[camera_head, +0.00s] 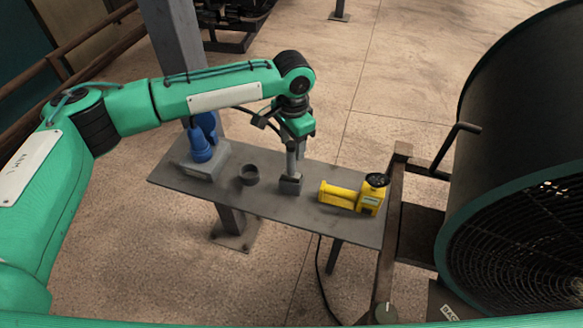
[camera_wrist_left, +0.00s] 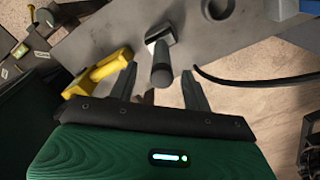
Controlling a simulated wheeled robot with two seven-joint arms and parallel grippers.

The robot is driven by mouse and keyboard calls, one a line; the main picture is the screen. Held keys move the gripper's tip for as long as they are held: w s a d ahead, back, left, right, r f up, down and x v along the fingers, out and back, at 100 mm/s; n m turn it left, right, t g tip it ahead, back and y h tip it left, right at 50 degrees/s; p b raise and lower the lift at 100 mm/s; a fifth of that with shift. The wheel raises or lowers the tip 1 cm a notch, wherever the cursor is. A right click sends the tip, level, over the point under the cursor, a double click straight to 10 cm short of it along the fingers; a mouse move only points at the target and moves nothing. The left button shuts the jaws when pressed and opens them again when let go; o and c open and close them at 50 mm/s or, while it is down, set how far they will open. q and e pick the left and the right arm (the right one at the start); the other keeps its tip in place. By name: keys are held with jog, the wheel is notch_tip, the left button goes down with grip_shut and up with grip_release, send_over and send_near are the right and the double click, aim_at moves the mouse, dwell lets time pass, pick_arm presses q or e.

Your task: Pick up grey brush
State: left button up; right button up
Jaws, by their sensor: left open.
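The grey brush (camera_head: 291,184) stands upright on the dark grey shelf (camera_head: 240,203), with its block-shaped head down and its handle pointing up. In the left wrist view the brush (camera_wrist_left: 161,58) shows its cylindrical handle between the two fingers. My left gripper (camera_head: 297,140) is directly above the brush, pointing down, with its fingers apart. In the left wrist view the open gripper (camera_wrist_left: 158,72) has a finger on each side of the handle, with gaps visible. I cannot tell how far down the handle the fingertips reach. My right gripper is not in view.
A yellow tool (camera_head: 350,195) lies right of the brush. A small dark cup (camera_head: 249,174) stands to its left, and a blue device (camera_head: 201,147) on a grey base is farther left. A large black drum fan (camera_head: 515,150) stands at the right, beyond the shelf's end.

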aim_at(291, 168)
pick_arm(q)
jog(key=shift+a+f+p, duration=0.15)
jog(key=shift+f+p, duration=0.25)
jog(key=shift+f, duration=1.35)
jog(key=c, duration=1.1)
jog(key=shift+o, duration=0.2)
jog(key=shift+r, duration=0.15)
